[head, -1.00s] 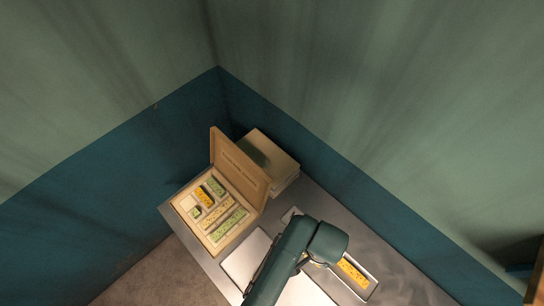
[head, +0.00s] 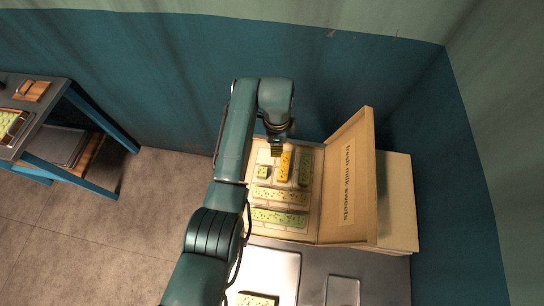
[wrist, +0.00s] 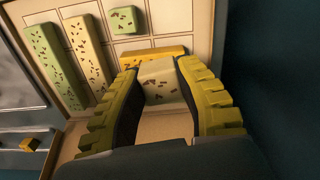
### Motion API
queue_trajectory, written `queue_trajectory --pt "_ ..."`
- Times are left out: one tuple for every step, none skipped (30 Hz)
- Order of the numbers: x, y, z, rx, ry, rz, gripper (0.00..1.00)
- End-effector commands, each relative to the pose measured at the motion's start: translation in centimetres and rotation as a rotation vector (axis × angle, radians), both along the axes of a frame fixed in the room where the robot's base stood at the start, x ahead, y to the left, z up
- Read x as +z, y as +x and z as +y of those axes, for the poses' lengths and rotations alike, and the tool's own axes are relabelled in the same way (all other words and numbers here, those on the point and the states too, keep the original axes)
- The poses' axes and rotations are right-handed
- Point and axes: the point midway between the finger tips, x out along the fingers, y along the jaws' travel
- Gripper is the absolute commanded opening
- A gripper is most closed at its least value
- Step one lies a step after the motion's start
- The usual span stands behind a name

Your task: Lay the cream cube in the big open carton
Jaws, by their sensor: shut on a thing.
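The big open carton (head: 312,230) lies on the metal table in the head view, its lid (head: 350,180) raised on the right. My gripper (head: 277,146) is over its back part. In the wrist view my gripper (wrist: 157,72) is shut on the flecked cream cube (wrist: 161,84), one yellow-ridged finger on each side. The cube is in front of a yellow bar (wrist: 148,52) in the carton. A green cube (wrist: 124,20), a cream bar (wrist: 85,52) and a green bar (wrist: 52,62) lie in other compartments. I cannot tell whether the held cube touches the carton floor.
Closed boxes (head: 398,200) stand behind the lid. Below the carton in the head view are a pale tray (head: 268,268) and a smaller tray (head: 342,290). A side table with blue legs (head: 100,130) is at the left. The wall is close beyond the carton.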

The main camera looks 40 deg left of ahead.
Motion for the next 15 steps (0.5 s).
queue_trajectory --pt "-1.6 0.0 1.7 -0.037 0.001 -0.003 0.01" --pt "-1.6 0.0 2.4 -0.062 0.002 -0.004 0.01" --pt "-1.6 -0.1 3.2 -0.091 0.0 -0.002 0.01" --pt "-1.5 -0.2 3.6 -0.107 0.0 -0.002 0.01" --pt "-1.4 -0.2 4.0 -0.121 0.0 -0.002 0.01" --pt "-1.4 -0.3 4.3 -0.134 0.0 -0.002 0.01" --pt "-1.6 -0.3 4.4 -0.141 -0.001 -0.001 0.01" --pt "-1.9 -0.4 4.5 -0.145 -0.002 0.0 0.01" --pt "-2.7 -0.4 4.5 -0.148 -0.003 0.003 0.01" --pt "-3.3 -0.4 4.4 -0.148 -0.003 0.003 0.01" --pt "-4.0 -0.4 4.4 -0.148 -0.003 0.003 0.01" --pt "-4.9 -0.4 4.4 -0.148 -0.002 0.002 0.01" --pt "-5.5 -0.4 4.4 -0.147 -0.002 0.002 0.01" --pt "-6.1 -0.4 4.4 -0.147 -0.002 0.002 0.01" --pt "-6.6 -0.3 4.4 -0.147 -0.002 0.0 0.01"
